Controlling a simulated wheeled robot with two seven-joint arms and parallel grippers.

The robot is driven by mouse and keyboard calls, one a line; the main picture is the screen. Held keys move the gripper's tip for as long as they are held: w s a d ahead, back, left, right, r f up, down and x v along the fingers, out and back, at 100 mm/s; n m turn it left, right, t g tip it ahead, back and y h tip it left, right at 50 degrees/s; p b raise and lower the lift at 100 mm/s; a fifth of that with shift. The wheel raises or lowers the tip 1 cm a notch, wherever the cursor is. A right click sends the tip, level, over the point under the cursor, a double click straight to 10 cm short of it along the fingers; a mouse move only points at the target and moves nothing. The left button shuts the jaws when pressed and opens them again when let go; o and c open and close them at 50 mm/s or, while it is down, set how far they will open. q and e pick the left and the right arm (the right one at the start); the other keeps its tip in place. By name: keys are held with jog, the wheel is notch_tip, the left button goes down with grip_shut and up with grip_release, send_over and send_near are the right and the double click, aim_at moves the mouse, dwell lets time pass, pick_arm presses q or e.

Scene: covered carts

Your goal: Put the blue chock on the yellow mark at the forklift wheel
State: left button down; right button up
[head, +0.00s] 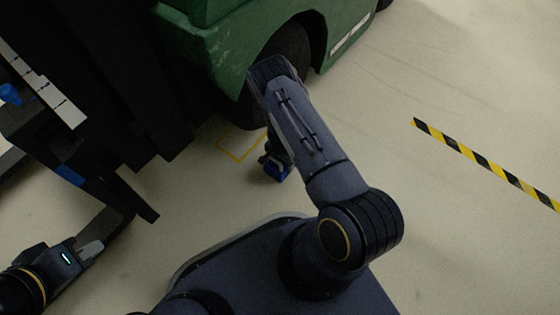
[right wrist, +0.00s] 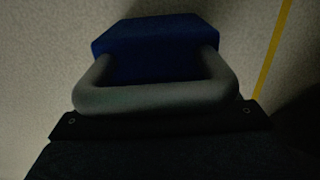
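The blue chock (head: 275,174) shows in the head view just below my right gripper (head: 270,158), near the mark's lower right corner. In the right wrist view the blue chock (right wrist: 155,45) has a grey loop handle (right wrist: 155,97) that lies against my dark gripper, which appears shut on it. Whether the chock touches the floor I cannot tell. The yellow mark (head: 237,158) is a thin outline on the floor, partly hidden by my right arm. The forklift wheel (head: 291,48) is behind it, partly covered by that arm. My left gripper (head: 90,250) is at lower left, away from the chock; its finger gap is unclear.
The green forklift body (head: 205,45) fills the top, with its dark mast and forks (head: 145,205) at the left. A yellow-and-black floor strip (head: 485,163) lies at the right. The floor between the strip and my right arm is clear.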

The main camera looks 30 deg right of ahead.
jog(key=o, duration=0.4)
jog(key=s+a+r+n+t+y+p, duration=0.1)
jog(key=a+r+n+t+y+p, duration=0.15)
jog(key=r, duration=1.95)
jog(key=s+a+r+n+t+y+p, duration=0.1)
jog(key=a+r+n+y+p, duration=0.15)
jog(key=r, duration=1.95)
jog(key=shift+s+a+r+n+t+h, duration=0.3)
jog(key=shift+s+r+n, duration=1.25)
jog(key=shift+s, duration=1.8)
jog(key=shift+s+a+r+n+t+h, duration=0.1)
jog(key=shift+s+a+r+n+t, duration=0.55)
jog(key=shift+s+r, duration=2.2)
jog(key=shift+s+a+r+n+t+h, duration=0.15)
jog(key=shift+s+r+n, duration=1.2)
jog(key=shift+s, duration=2.55)
